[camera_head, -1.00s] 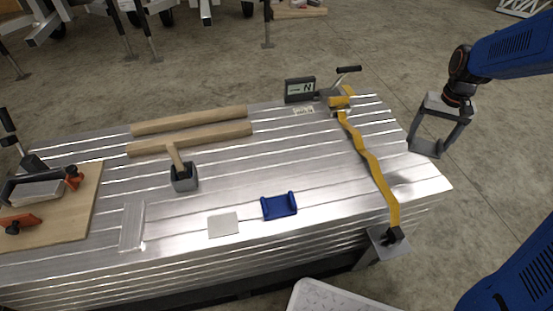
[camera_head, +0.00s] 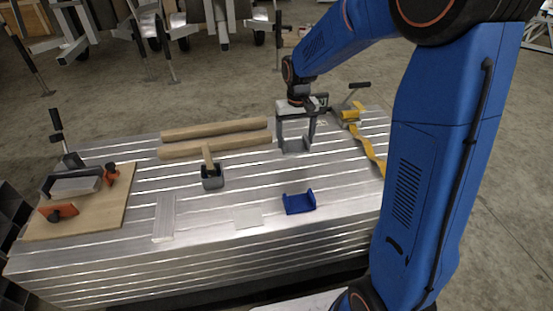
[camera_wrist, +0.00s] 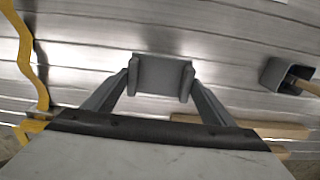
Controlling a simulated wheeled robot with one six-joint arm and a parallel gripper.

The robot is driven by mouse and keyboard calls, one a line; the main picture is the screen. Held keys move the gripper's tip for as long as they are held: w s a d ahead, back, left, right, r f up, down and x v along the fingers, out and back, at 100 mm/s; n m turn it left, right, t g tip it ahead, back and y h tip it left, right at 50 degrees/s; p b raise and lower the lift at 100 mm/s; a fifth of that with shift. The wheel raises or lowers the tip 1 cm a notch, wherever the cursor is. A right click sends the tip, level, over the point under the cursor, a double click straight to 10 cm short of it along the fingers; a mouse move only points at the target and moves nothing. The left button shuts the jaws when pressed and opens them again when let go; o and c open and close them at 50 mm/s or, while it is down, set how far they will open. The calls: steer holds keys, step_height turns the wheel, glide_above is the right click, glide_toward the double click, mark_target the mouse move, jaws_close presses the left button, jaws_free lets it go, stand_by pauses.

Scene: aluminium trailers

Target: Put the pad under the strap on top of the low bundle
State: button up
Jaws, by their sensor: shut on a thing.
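My gripper (camera_head: 295,146) is shut on a grey pad with two upturned edges, which shows between the fingertips in the wrist view (camera_wrist: 162,75). The pad is above the top of the low bundle (camera_head: 240,180), a stack of aluminium profiles. The yellow strap (camera_head: 368,150) runs wavy and slack across the bundle, to the right of my gripper in the head view. It shows at the left edge in the wrist view (camera_wrist: 25,60). The pad is apart from the strap. My arm hides the strap's near end in the head view.
A blue bracket-shaped piece (camera_head: 299,203) and a pale square (camera_head: 248,217) lie near the front edge. A grey-headed mallet (camera_head: 212,178), two wooden bars (camera_head: 215,145) and a board (camera_head: 90,210) with tools lie farther left. The strap's ratchet (camera_head: 350,114) is at the back right.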

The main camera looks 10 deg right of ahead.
mark_target(291, 146)
steer(key=f, duration=0.2)
steer(key=a+f, duration=0.1)
steer(key=f, duration=0.1)
steer(key=shift+a+f, duration=0.2)
steer(key=shift+f, duration=0.1)
steer(key=shift+d+f, duration=0.1)
steer(key=shift+f, duration=1.8)
steer(key=shift+f, duration=0.15)
steer(key=o, duration=1.1)
